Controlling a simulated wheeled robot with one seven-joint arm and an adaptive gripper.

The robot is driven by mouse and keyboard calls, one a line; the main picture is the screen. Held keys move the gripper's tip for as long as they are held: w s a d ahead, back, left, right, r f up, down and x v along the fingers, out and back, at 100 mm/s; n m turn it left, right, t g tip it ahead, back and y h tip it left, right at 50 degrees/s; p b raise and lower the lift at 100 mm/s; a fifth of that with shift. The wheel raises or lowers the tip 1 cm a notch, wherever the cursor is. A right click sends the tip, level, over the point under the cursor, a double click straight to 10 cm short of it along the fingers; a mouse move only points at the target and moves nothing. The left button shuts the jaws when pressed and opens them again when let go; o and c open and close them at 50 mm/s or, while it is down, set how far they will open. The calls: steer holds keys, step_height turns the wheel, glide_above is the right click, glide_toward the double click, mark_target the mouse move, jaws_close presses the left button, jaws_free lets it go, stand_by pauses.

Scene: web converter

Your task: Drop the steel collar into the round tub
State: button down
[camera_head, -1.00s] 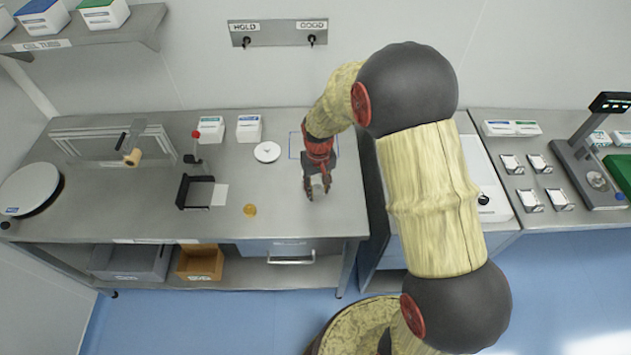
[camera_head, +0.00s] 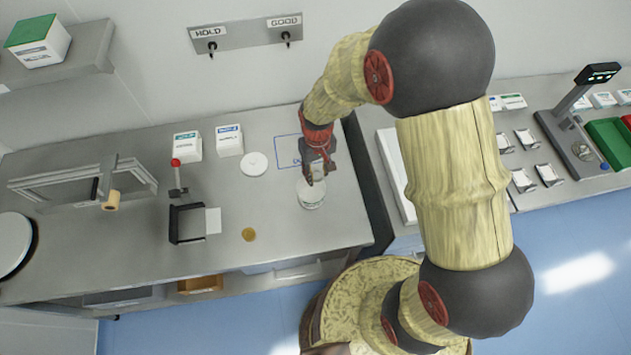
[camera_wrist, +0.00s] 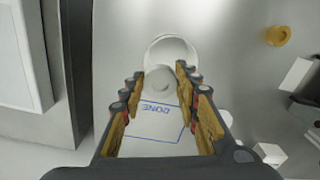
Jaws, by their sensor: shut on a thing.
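The round tub (camera_head: 311,200) is pale and stands on the steel bench near its right end. It also shows in the wrist view (camera_wrist: 172,43), beyond my fingertips. My gripper (camera_head: 316,178) points down over the tub's back side; in the wrist view (camera_wrist: 158,80) its fingers stand either side of a small round grey piece. This piece looks like the steel collar (camera_wrist: 161,79), held between the fingertips, overlapping the tub's near rim in that view. In the head view the fingers hide the collar. I cannot tell its height above the tub.
A blue outlined area marked DONE (camera_wrist: 155,125) lies behind the tub. A white round dish (camera_head: 254,163), a yellow disc (camera_head: 249,234) and a black holder (camera_head: 188,223) are to the left. White boxes (camera_head: 187,146) stand behind. A gap separates the right-hand bench.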

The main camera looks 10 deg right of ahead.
steer(key=shift+s+f+b, duration=0.1)
steer(key=shift+f+b, duration=0.3)
steer(key=shift+f, duration=0.15)
step_height(320, 180, down, 5)
steer(key=b, duration=0.3)
steer(key=shift+r, duration=0.15)
steer(key=c, duration=1.2)
jaws_free()
steer(key=shift+c, duration=0.2)
step_height(320, 180, up, 12)
